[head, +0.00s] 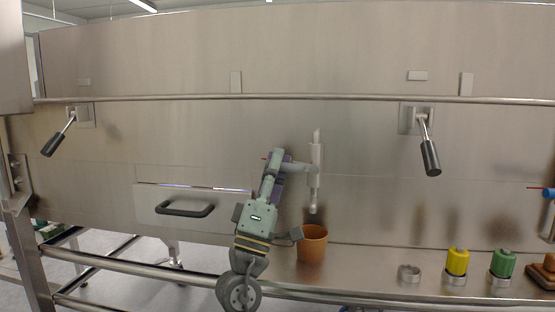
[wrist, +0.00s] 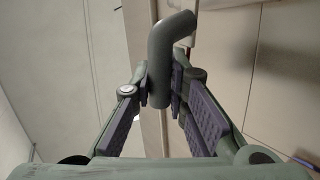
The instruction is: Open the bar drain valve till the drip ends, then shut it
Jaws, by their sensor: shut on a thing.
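The drain valve (head: 316,165) is a pale upright pipe with a side stub, standing out from the steel wall in the head view. Its spout (head: 313,209) points down over a brown cup (head: 312,246). My gripper (head: 284,164) is at the valve's left side. In the wrist view my gripper (wrist: 160,90) is shut on a grey bent bar (wrist: 160,62), with a purple pad on each side of it. The bar's upper end bends to the right. I cannot make out a drip, or whether the valve is open.
Two black-gripped levers (head: 430,157) (head: 55,143) hang on the wall, and a black drawer handle (head: 185,209) is at lower left. A yellow canister (head: 457,262) and a green canister (head: 503,263) stand on the ledge at right, beside an empty ring holder (head: 409,273). A blue fitting (head: 549,192) is at the right edge.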

